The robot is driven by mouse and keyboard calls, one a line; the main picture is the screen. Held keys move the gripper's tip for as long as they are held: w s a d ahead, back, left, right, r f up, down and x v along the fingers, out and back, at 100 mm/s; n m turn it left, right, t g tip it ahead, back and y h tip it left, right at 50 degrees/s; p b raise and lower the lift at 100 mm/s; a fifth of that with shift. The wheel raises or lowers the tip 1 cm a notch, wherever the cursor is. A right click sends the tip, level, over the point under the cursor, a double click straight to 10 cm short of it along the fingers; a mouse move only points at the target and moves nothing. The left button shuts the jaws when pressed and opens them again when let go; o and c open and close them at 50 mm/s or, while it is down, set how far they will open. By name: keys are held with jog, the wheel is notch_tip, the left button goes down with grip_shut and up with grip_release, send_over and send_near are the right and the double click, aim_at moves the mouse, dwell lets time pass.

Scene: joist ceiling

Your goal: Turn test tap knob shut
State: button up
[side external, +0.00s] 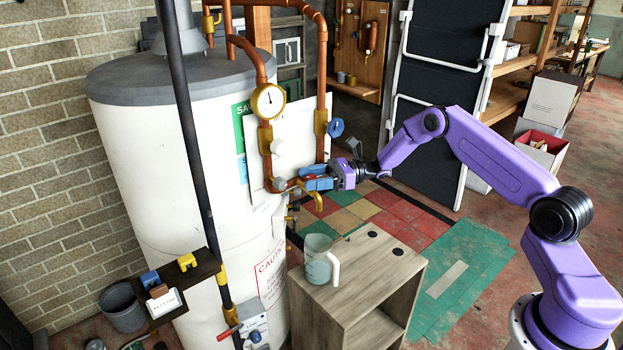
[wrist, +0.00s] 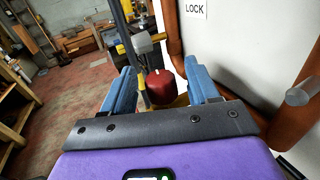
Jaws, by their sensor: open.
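The red tap knob (wrist: 160,90) shows in the wrist view, standing between the two blue fingers of my gripper (wrist: 160,74), with a visible gap on each side. In the side external view, my gripper (side external: 306,181) is open at the low copper pipe run, and only a bit of red shows by its blue fingers. A brass spout (side external: 318,202) hangs just below the fingers. The fingers hide most of the knob and tap body in the side view. I cannot tell how far the knob is turned.
A clear jug (side external: 317,262) stands on a wooden cabinet (side external: 361,287) below the spout. A white tank (side external: 150,190) stands to the left. A pressure gauge (side external: 268,101) and a blue knob (side external: 336,127) sit on copper pipes above. In the wrist view, copper pipe (wrist: 172,30) runs close on the right.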

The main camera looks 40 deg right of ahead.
jog(key=shift+a, duration=0.15)
jog(key=c, duration=1)
jog(key=shift+o, duration=0.2)
jog(key=shift+m+t, duration=0.4)
jog(key=m+t+h, duration=0.5)
jog(key=t, duration=0.1)
jog(key=shift+a+h, duration=0.1)
jog(key=shift+h, duration=0.2)
jog(key=shift+m+t+h, duration=1.4)
jog(key=shift+m+h, duration=0.4)
jog(key=shift+h, duration=0.7)
jog(key=shift+m+t+h, duration=0.4)
jog(key=shift+m+h, duration=0.5)
jog(key=shift+h, duration=0.4)
jog(key=o, duration=1)
jog(key=shift+c, duration=0.2)
